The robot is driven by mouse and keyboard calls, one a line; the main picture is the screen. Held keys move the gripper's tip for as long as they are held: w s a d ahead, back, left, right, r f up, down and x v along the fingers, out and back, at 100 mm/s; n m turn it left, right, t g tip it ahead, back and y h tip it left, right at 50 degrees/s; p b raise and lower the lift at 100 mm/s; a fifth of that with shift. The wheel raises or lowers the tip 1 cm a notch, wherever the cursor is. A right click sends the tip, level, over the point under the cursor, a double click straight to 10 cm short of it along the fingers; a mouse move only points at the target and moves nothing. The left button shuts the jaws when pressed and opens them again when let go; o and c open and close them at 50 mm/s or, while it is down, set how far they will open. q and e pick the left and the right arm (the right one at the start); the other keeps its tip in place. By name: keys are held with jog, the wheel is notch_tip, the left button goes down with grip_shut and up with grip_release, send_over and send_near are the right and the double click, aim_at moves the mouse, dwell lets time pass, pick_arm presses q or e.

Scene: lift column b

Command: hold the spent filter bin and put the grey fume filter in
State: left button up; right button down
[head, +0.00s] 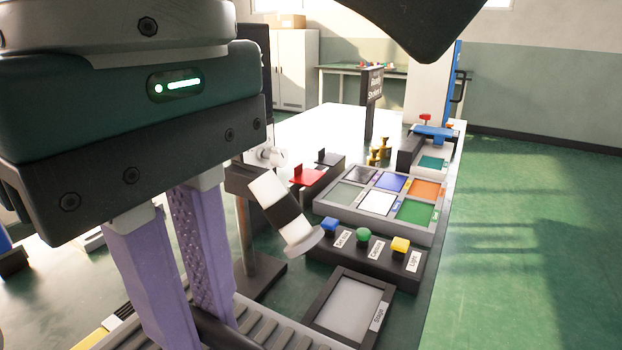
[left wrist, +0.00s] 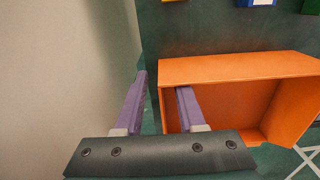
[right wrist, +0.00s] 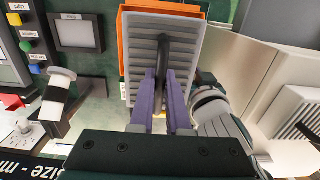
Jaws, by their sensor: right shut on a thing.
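The grey fume filter (right wrist: 139,62) is a ribbed slab with a black handle. In the right wrist view my right gripper (right wrist: 163,80) is shut on that handle, with the orange spent filter bin (right wrist: 160,8) partly hidden behind the filter. The head view shows this gripper (head: 190,325) large at left, with a corner of the ribbed filter (head: 275,328) at the bottom edge. In the left wrist view the orange bin (left wrist: 235,68) has its opening visible and looks empty. My left gripper (left wrist: 161,83) is open there, one finger inside the bin's left wall, the other outside.
A button panel (head: 365,255), a framed grey pad (head: 350,307) and a tray of coloured squares (head: 380,203) stand on the bench. A tilted black-and-white cylinder (head: 285,212) on a post is close to the right gripper. Green floor at right is clear.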

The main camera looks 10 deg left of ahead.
pick_arm(q)
jog(key=shift+f, duration=0.45)
grip_shut()
dwell(3.3)
